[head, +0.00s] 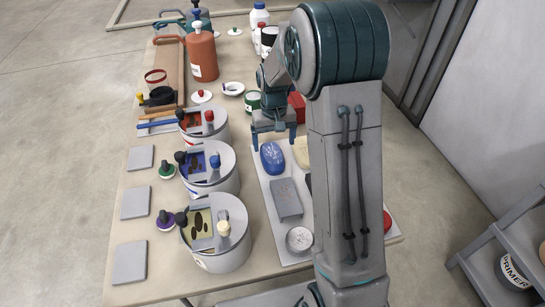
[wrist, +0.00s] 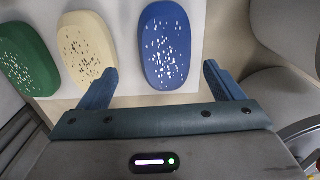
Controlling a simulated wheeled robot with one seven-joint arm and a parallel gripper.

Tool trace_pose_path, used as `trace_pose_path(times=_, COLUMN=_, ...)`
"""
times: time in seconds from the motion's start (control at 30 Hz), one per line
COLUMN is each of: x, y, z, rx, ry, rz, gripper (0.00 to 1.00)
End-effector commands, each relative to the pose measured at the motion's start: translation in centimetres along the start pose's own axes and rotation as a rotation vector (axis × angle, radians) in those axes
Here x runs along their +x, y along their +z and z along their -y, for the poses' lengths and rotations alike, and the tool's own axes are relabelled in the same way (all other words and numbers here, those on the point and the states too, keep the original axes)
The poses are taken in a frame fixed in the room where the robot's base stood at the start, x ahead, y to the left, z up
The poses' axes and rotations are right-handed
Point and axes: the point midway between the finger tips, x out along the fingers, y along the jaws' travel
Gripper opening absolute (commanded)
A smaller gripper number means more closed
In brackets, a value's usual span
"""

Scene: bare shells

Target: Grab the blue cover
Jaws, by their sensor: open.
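The blue cover (head: 272,158) appears to be the blue oval piece with pale specks, lying on the white board (head: 265,205) at its far left end. In the wrist view the blue cover (wrist: 165,45) lies ahead of my gripper, between the lines of its two fingers. My gripper (head: 273,138) is open and empty, with its fingers pointing down near the far edge of the cover. In the wrist view my gripper (wrist: 161,72) has one finger to each side, and I see no contact with the cover.
A cream oval piece (wrist: 86,47) lies beside the blue one, then a green one (wrist: 28,60). A grey block (head: 286,199) and a round tin (head: 299,239) share the board. Large paint buckets (head: 219,262) stand to the left. Bottles stand at the back.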

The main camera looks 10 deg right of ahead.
Motion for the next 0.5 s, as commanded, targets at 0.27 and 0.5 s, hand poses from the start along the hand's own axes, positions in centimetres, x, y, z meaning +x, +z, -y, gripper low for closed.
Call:
trace_pose_path(times=0.27, x=3.9, y=0.2, z=0.8, rx=-0.001, ry=0.0, rz=0.004, gripper=0.87)
trace_pose_path(times=0.5, x=5.0, y=0.2, z=0.8, rx=-0.001, ry=0.0, rz=0.001, gripper=0.87)
